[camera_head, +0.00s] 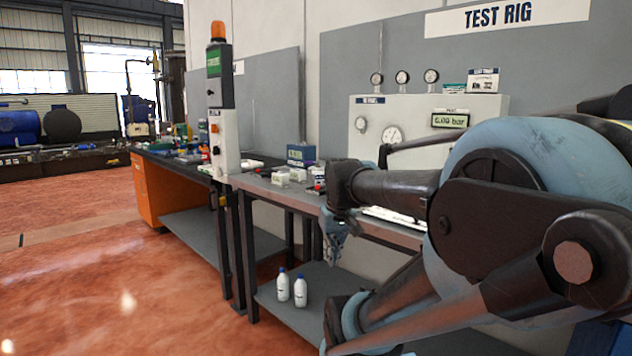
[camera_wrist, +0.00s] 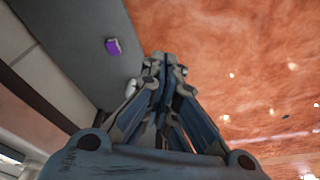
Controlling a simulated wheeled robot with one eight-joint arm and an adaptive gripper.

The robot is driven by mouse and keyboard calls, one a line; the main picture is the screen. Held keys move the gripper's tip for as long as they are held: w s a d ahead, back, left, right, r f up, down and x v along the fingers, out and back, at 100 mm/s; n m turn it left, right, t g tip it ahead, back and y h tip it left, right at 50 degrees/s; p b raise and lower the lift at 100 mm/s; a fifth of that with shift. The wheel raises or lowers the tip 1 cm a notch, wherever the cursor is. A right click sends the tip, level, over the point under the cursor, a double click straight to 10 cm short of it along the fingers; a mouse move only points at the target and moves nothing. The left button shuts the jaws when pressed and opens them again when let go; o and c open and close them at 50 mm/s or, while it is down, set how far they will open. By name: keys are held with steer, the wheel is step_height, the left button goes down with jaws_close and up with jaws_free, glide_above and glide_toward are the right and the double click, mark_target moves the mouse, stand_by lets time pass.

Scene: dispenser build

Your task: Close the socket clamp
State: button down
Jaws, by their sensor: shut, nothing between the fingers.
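My gripper (camera_wrist: 165,62) is shut with nothing between its fingers. In the wrist view it points over the red floor beside a grey surface. In the head view my gripper (camera_head: 335,250) hangs in front of the test rig bench's (camera_head: 270,187) front edge, below the bench top. I cannot make out the socket clamp in either view. My arm covers much of the right part of the bench, and the small items on the bench top are too small to tell apart.
Two white bottles (camera_head: 283,287) (camera_head: 300,291) stand on the lower shelf (camera_head: 262,293). A purple item (camera_wrist: 113,46) lies on the grey surface in the wrist view. Open floor (camera_head: 100,270) lies to the left.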

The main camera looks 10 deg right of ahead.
steer(key=w+d+r+n, duration=0.1)
steer(key=w+r, duration=0.6)
steer(key=w, duration=0.4)
steer(key=w+d+r+n+y, duration=0.1)
steer(key=w+r+n, duration=0.1)
steer(key=w+r, duration=0.5)
steer(key=w+d+r+n, duration=0.2)
steer(key=w+r, duration=0.6)
steer(key=w, duration=0.8)
steer(key=shift+t+y, duration=0.4)
steer(key=shift+f, duration=0.1)
steer(key=x, duration=1)
steer(key=shift+w+a, duration=0.1)
